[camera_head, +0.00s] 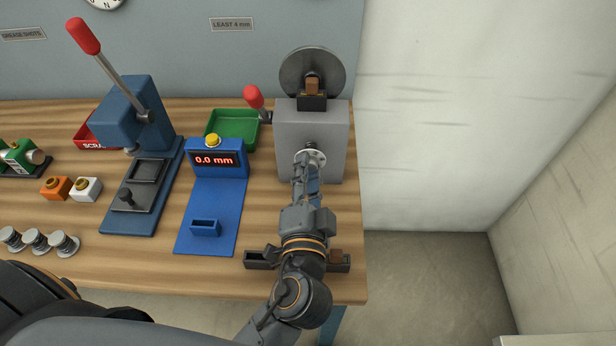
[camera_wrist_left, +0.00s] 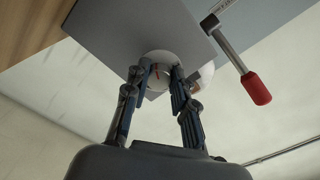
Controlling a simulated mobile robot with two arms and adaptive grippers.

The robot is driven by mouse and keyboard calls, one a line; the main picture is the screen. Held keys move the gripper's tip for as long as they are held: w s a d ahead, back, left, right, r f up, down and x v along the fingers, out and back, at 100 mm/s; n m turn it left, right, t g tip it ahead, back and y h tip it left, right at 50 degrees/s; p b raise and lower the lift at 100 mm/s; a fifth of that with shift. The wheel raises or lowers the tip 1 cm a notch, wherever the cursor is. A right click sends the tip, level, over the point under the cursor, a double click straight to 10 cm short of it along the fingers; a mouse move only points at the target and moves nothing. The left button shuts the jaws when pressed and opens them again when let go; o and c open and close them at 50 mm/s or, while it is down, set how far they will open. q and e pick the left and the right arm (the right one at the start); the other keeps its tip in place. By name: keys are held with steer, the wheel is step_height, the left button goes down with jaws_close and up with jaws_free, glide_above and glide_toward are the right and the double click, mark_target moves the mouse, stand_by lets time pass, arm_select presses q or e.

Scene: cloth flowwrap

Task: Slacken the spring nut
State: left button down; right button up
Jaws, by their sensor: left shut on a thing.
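The spring nut (camera_head: 318,157) is a pale round disc on the front face of a grey machine housing (camera_head: 330,130). My left gripper (camera_head: 308,163) reaches up to it from the front and is shut on it. In the left wrist view, the fingers of my left gripper (camera_wrist_left: 158,75) stand on either side of the nut (camera_wrist_left: 158,57), against the housing (camera_wrist_left: 110,30). The fingers partly hide the nut, so its thread does not show. My right gripper is not in view.
A red-knobbed lever (camera_head: 254,98) sticks out left of the housing, with a grey wheel (camera_head: 301,66) behind. A blue gauge (camera_head: 216,160) reads 0.0 mm. A green tray (camera_head: 233,124), a blue press (camera_head: 130,115) and a dark holder (camera_head: 259,259) stand on the wooden table.

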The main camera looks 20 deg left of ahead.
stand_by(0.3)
arm_select(q)
steer(key=c, duration=1.1)
jaws_free()
